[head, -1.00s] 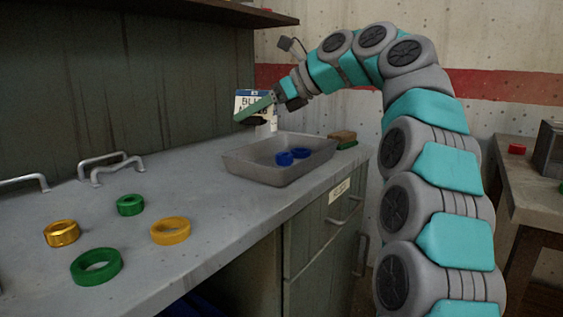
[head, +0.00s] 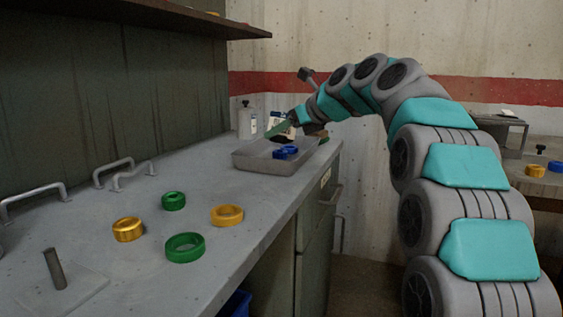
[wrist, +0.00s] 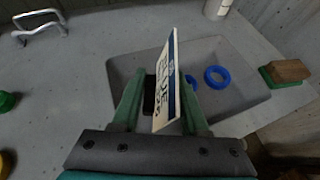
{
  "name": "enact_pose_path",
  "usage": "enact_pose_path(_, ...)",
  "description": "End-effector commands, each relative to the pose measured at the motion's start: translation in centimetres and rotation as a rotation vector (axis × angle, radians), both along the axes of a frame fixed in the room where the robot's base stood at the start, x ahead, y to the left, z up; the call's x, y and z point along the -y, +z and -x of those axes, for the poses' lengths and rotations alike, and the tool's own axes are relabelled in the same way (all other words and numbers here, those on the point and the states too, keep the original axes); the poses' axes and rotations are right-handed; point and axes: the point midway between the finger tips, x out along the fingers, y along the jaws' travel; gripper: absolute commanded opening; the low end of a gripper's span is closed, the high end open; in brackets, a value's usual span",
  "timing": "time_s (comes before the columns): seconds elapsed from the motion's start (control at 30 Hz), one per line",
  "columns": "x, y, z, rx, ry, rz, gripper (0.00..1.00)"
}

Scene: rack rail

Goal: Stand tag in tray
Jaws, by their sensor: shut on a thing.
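The tag (wrist: 164,92) is a thin white plate with a blue band and dark lettering. It shows edge-up between the fingers in the wrist view, and small and partly hidden in the head view (head: 276,119). My gripper (wrist: 160,98) is shut on it. The grey tray (head: 250,163) stands on the counter with blue rings (head: 286,152) inside. In the wrist view the tray (wrist: 235,108) lies beneath the gripper, with the rings (wrist: 217,77) right of the tag. I cannot tell whether the tag touches the tray floor.
A brush-like brown block on green (wrist: 289,71) lies right of the tray. A white bottle (head: 246,123) stands behind it. Green and yellow rings (head: 185,247) and an upright peg (head: 54,268) are on the near counter. Metal handles (head: 133,176) stand along the left.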

Motion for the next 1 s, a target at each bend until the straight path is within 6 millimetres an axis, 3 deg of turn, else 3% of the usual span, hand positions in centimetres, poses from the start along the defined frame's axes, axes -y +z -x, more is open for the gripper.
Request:
enact_pose_path(0.1,-0.1,-1.8,0.2,-0.003,0.002,0.000,0.00)
enact_pose_path(0.37,0.0,-3.1,0.1,0.003,0.001,0.000,0.00)
enact_pose_path(0.6,0.0,-6.2,0.1,-0.002,0.001,-0.001,0.00)
enact_pose_path(1.0,0.0,-6.6,0.1,0.000,0.001,0.000,0.00)
